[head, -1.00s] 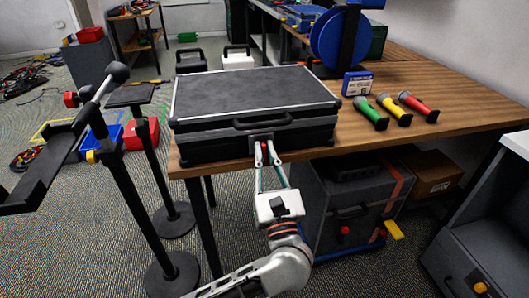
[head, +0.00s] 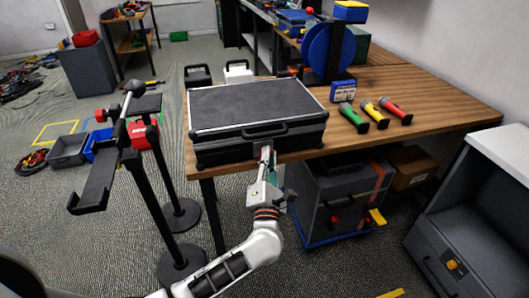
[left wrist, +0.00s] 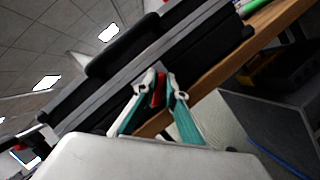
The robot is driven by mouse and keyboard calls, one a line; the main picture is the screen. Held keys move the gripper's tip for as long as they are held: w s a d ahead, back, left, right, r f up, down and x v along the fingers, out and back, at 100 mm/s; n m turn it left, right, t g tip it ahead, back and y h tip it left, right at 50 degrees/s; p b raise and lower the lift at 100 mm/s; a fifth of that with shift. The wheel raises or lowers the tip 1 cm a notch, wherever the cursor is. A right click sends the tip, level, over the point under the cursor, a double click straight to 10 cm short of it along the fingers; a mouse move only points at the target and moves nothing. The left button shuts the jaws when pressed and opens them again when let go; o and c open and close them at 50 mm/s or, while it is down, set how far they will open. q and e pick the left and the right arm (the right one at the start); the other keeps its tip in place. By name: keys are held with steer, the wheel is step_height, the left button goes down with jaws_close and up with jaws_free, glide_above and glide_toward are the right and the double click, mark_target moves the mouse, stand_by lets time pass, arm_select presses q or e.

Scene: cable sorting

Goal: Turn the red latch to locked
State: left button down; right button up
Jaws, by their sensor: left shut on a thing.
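The black case (head: 258,108) with silver edges lies closed on the wooden table near its front left corner. The red latch is on its front face below the handle (head: 265,129). In the left wrist view the red latch (left wrist: 159,88) shows between the fingertips. My left gripper (head: 267,153) is shut on it; in the left wrist view its fingers (left wrist: 161,84) sit on both sides of the red part, and the picture is strongly tilted. In the head view the fingers are seen nearly edge-on and hide the latch. My right gripper is not in view.
Green, yellow and red torches (head: 371,114) and a blue box (head: 344,91) lie on the table (head: 440,100) to the right. A large blue reel (head: 328,52) stands behind. A black stand (head: 150,190) rises left of the table. A grey wheeled case (head: 340,195) sits underneath.

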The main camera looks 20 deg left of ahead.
arm_select(q)
steer(key=m+g+p, duration=0.1)
steer(key=m+p, duration=0.2)
steer(key=p, duration=0.1)
steer(key=m+h+p, duration=0.1)
steer(key=m+p, duration=0.2)
steer(key=p, duration=0.2)
steer(key=m+g+h+p, duration=0.1)
steer(key=m+p, duration=0.1)
steer(key=p, duration=0.2)
steer(key=shift+d+f+m+g, duration=0.15)
steer(key=shift+f+m+g, duration=0.15)
steer(key=shift+f+m, duration=0.1)
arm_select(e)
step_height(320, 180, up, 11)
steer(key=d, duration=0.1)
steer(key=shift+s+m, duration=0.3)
arm_select(q)
steer(key=c, duration=2.1)
jaws_free()
steer(key=shift+r, duration=0.15)
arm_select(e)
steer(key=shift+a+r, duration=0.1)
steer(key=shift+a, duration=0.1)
